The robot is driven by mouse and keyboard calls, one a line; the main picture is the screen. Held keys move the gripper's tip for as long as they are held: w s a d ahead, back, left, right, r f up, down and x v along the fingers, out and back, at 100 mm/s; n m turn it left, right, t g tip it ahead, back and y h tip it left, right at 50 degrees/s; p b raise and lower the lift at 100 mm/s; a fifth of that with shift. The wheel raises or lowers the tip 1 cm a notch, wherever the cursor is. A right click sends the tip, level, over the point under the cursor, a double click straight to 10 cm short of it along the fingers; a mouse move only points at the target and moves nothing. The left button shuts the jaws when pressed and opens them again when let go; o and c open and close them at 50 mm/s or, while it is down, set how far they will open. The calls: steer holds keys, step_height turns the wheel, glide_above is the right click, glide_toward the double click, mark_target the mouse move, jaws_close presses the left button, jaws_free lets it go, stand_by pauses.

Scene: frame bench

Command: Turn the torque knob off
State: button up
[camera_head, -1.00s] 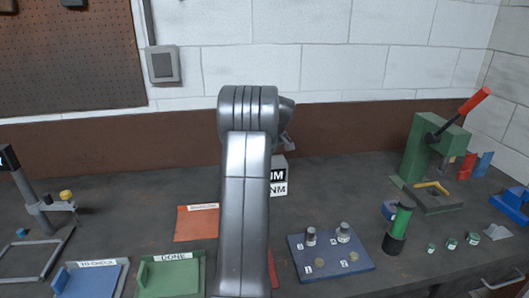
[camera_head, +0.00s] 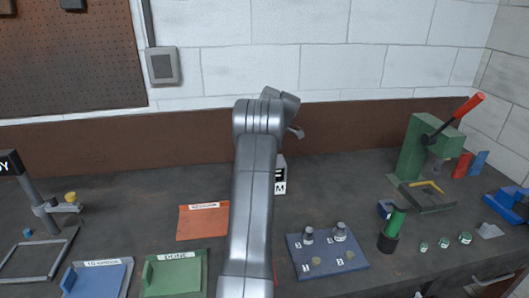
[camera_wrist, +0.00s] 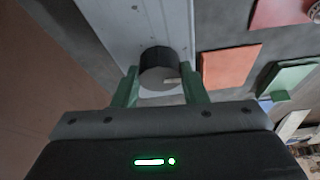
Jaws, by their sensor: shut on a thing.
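In the wrist view the torque knob (camera_wrist: 160,58) is a black round knob with a pale grey face and a small light mark on it. It sits on a long grey housing (camera_wrist: 125,28). My gripper (camera_wrist: 162,84) has its two green fingers on either side of the knob, shut on it. In the head view my arm hides the knob and the gripper. Part of a grey box with a white lettered label (camera_head: 279,187) shows just right of my arm.
An orange mat (camera_head: 203,221), a green tray (camera_head: 175,275) and a blue tray (camera_head: 98,280) lie left of my arm. A blue numbered board (camera_head: 325,260) with small weights lies to the right. A green lever press (camera_head: 415,150) stands at the far right.

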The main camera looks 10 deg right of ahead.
steer(key=shift+n+g+p, duration=0.3)
steer(key=shift+n, duration=0.4)
steer(key=o, duration=1)
steer(key=p+v, duration=0.1)
steer(key=v, duration=1.3)
steer(key=shift+w, duration=0.1)
steer(key=shift+a+f, duration=0.1)
steer(key=shift+f, duration=0.05)
